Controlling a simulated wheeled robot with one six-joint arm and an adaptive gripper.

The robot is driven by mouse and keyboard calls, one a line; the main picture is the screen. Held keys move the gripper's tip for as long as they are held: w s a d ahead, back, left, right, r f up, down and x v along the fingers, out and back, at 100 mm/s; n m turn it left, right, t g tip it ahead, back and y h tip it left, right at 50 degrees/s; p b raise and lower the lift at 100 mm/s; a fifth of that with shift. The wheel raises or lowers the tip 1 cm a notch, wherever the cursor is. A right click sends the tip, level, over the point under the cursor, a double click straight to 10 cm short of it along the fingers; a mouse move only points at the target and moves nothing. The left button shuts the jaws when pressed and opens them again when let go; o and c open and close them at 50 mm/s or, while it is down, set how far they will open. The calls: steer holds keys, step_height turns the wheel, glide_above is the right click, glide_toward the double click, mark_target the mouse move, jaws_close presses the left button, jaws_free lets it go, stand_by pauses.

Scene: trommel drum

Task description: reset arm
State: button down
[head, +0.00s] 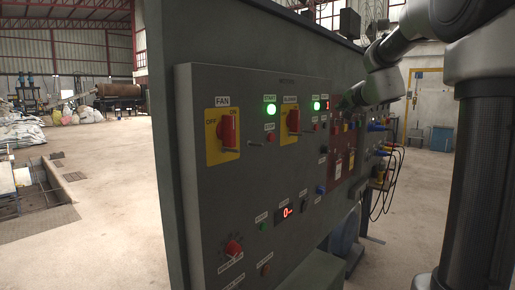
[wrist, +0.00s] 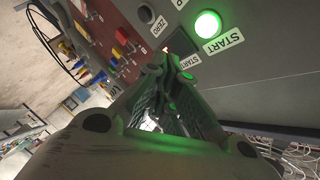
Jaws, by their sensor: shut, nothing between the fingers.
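My gripper (wrist: 172,85) is shut and empty in the wrist view, its fingertips together close to the control panel, just below a lit green START button (wrist: 207,24). I cannot tell whether the tips touch the panel. In the head view my arm (head: 385,75) reaches in from the upper right to the far part of the panel (head: 265,200), and the fingertips are hard to make out there.
The panel carries a FAN switch (head: 229,130) on a yellow plate, a second such switch (head: 293,122), lit green buttons and a red dial (head: 233,248). Cables (head: 390,180) hang beyond it. Open concrete floor (head: 110,190) lies left.

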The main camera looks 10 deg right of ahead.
steer(key=s+a+f+n+g+y, duration=0.2)
steer(key=s+a+f+n+g, duration=0.15)
steer(key=s+f, duration=0.45)
steer(key=s+a+f+n+g+y, duration=0.25)
steer(key=s+a+f+g, duration=0.2)
steer(key=s+f, duration=0.35)
steer(key=s+a+f+n+g+h, duration=0.1)
steer(key=s+f+n, duration=0.1)
steer(key=s, duration=0.9)
steer(key=s+a+f+n+g+h, duration=0.2)
steer(key=s+n, duration=0.3)
steer(key=s, duration=0.7)
steer(key=shift+a+f, duration=0.25)
steer(key=shift+f, duration=0.45)
